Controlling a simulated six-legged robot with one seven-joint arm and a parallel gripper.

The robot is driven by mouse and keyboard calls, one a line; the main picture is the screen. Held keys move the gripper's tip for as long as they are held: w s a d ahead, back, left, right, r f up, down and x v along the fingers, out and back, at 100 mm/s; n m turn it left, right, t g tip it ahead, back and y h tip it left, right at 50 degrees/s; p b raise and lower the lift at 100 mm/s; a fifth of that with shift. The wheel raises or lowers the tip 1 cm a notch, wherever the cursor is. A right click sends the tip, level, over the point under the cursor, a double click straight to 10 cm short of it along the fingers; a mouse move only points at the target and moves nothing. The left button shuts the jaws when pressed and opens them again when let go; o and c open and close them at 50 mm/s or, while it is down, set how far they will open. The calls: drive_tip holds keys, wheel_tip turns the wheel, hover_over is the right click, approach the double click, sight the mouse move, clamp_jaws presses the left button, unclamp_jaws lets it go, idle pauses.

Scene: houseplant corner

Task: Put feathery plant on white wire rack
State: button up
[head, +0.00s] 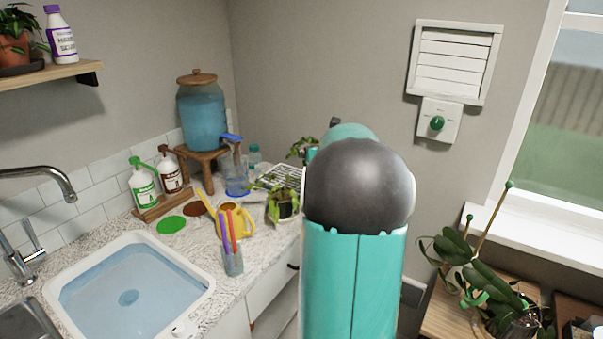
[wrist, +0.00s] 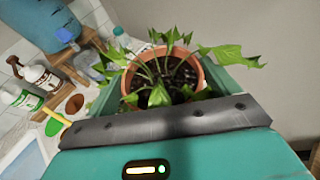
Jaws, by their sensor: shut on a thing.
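The feathery plant, with jagged, pointed green leaves in a terracotta pot (wrist: 207,75), is between the teal jaws of my gripper (wrist: 168,85) in the wrist view. The jaws are shut on the pot, which looks roughly upright. In the head view some of its leaves (head: 301,148) show left of my arm, which hides the pot and most of the gripper. The white wire rack (head: 286,171) is on the counter, left of my arm and partly hidden by it. I cannot make the rack out in the wrist view.
A trailing plant in a dark pot (head: 285,210) stands at the rack's near side. A yellow watering can (head: 238,222), a glass of sticks (head: 232,262), spray bottles (head: 143,190) and a blue dispenser (head: 203,118) crowd the counter. A sink basin (head: 195,280) is at left.

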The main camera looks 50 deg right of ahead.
drive_tip(key=shift+w+d+f, duration=1.45)
drive_tip(key=shift+w+f, duration=0.1)
drive_tip(key=shift+f, duration=0.6)
drive_tip(key=shift+w+d+f, duration=1.5)
drive_tip(key=shift+w+f, duration=0.1)
drive_tip(key=shift+f, duration=0.5)
drive_tip(key=shift+w+d+f, duration=1.45)
drive_tip(key=shift+w+f, duration=0.1)
drive_tip(key=shift+f, duration=0.6)
drive_tip(key=shift+f, duration=0.15)
drive_tip(key=o, duration=1.2)
drive_tip(key=shift+o, duration=0.2)
